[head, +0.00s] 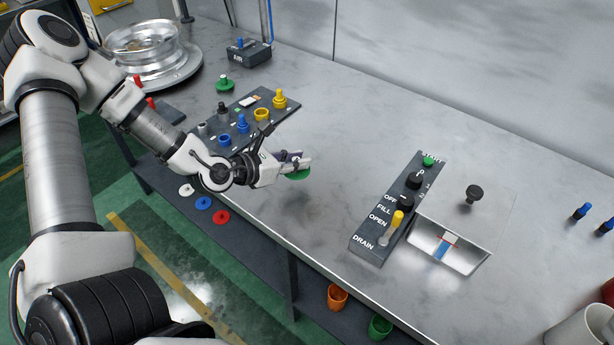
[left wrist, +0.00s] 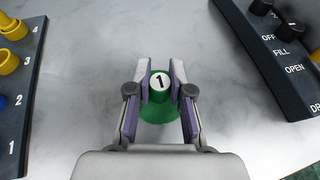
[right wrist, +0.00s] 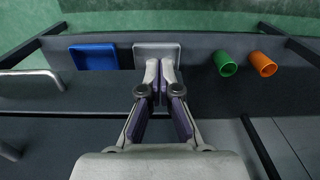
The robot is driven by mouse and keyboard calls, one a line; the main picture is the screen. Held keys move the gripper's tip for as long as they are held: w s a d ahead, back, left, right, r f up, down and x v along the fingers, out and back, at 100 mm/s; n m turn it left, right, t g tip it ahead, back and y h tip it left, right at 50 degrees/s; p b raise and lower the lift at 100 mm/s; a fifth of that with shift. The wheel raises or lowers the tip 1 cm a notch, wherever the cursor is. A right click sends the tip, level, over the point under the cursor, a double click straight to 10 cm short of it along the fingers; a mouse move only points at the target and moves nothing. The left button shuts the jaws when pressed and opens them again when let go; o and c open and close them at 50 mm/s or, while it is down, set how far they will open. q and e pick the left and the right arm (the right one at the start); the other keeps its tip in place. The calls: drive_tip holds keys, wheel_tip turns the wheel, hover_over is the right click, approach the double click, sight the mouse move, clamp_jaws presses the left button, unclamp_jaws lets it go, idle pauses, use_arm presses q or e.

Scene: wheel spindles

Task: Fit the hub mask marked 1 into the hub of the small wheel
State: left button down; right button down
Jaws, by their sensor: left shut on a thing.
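My left gripper (head: 291,160) is shut on a green hub mask (head: 298,175) above the bench. In the left wrist view the fingers (left wrist: 160,82) stand either side of the knob of this mask (left wrist: 160,110), whose white top is marked 1. Its wide green flange shows below the fingers. A silver wheel (head: 143,48) lies flat on a round plate at the far left of the bench; I see no other wheel, so I cannot tell its size by comparison. My right gripper (right wrist: 165,85) shows only in the right wrist view, fingertips together and empty.
A dark numbered rack (head: 245,118) with yellow, blue and grey parts lies left of the left gripper. Another green part (head: 224,84) sits behind it. A control panel (head: 392,215) and basin (head: 450,248) are to the right. Bench between is clear. A blue tray (right wrist: 94,57) is below my right gripper.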

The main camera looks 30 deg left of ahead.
use_arm(q)
drive_tip(key=w, duration=0.3)
drive_tip(key=shift+d+f, duration=0.15)
drive_tip(key=shift+d, duration=0.15)
drive_tip(key=shift+w+f+b, duration=0.15)
drive_tip(key=shift+w+b, duration=0.15)
drive_tip(key=shift+w, duration=0.05)
drive_tip(key=shift+f, duration=1.55)
drive_tip(key=shift+f, duration=0.1)
drive_tip(key=c, duration=1.1)
unclamp_jaws()
drive_tip(key=shift+o, duration=0.2)
